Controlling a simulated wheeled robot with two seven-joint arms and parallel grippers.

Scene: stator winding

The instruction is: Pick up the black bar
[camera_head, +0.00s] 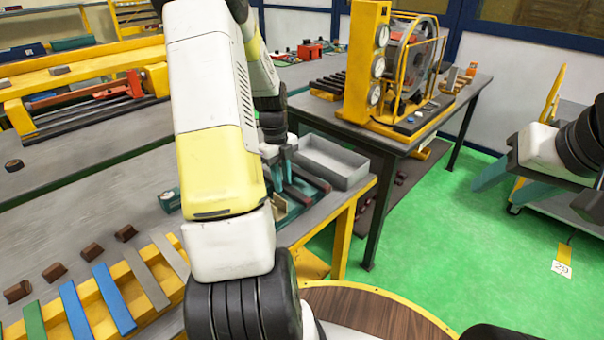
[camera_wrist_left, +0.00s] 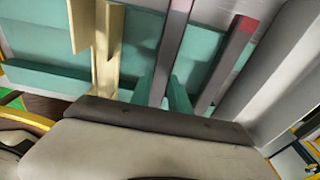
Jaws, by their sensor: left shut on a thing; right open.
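In the left wrist view, a dark bar (camera_wrist_left: 172,45) with a reddish end lies between the teal fingers of my left gripper (camera_wrist_left: 168,92), which is shut on it. The bar sits at a teal holder (camera_wrist_left: 135,50); whether it is clear of the holder cannot be told. A second dark bar (camera_wrist_left: 226,62) with a red end is beside it on the right. In the head view, my left gripper (camera_head: 279,178) is at the far end of the table, partly hidden by my arm. My right gripper (camera_head: 512,184) is open and empty over the green floor.
A grey tray (camera_head: 329,162) stands right beside the holder. A pale yellow bar (camera_wrist_left: 108,45) is left of the held bar in the wrist view. Coloured strips (camera_head: 92,298) lie at the front left. A table with a yellow machine (camera_head: 366,60) stands behind.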

